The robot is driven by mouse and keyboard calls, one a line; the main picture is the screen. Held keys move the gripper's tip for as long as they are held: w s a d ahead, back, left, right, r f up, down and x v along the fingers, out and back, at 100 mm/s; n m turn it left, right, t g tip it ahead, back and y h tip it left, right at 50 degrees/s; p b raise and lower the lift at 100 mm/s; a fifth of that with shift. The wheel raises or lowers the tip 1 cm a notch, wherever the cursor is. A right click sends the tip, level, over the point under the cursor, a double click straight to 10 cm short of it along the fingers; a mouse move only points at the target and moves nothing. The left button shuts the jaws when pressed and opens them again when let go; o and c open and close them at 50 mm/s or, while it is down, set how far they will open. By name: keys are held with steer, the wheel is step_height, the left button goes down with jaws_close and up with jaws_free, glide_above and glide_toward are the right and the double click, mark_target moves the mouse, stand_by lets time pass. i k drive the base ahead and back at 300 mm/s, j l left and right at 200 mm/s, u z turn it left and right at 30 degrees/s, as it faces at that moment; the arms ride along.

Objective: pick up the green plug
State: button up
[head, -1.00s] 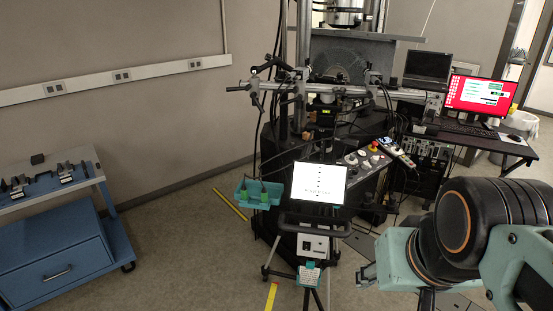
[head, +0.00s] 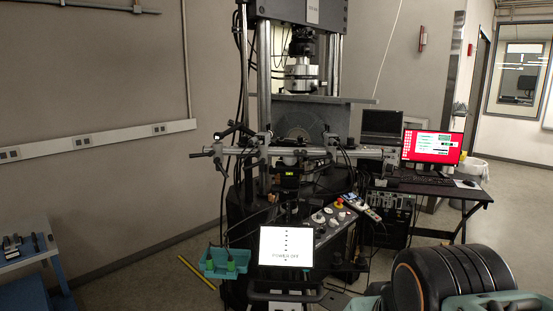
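Two small green plugs, a left one (head: 212,266) and a right one (head: 231,267), stand upright in a teal tray (head: 242,256) at lower middle-left in the head view. Dark leads rise from their tops. I cannot tell which of the two the task means. My arm shows at the lower right, cut off by the bottom edge. My gripper is below the picture and not in view.
A screen (head: 286,246) stands right of the tray, before a tall test machine (head: 302,145) with a horizontal rail and hanging cables. A desk (head: 430,188) with a red monitor (head: 432,147) is at right. A blue cart (head: 30,258) is at far left.

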mark_target(209, 259)
steer(key=i+j+z, duration=0.25)
steer(key=i+j, duration=0.15)
steer(key=j, duration=0.25)
steer(key=i+j+z, duration=0.15)
steer(key=j, duration=0.2)
steer(key=i+j+z, duration=0.1)
steer(key=j, duration=0.3)
steer(key=i+j+z, duration=0.15)
steer(key=j, duration=0.25)
steer(key=i, duration=0.1)
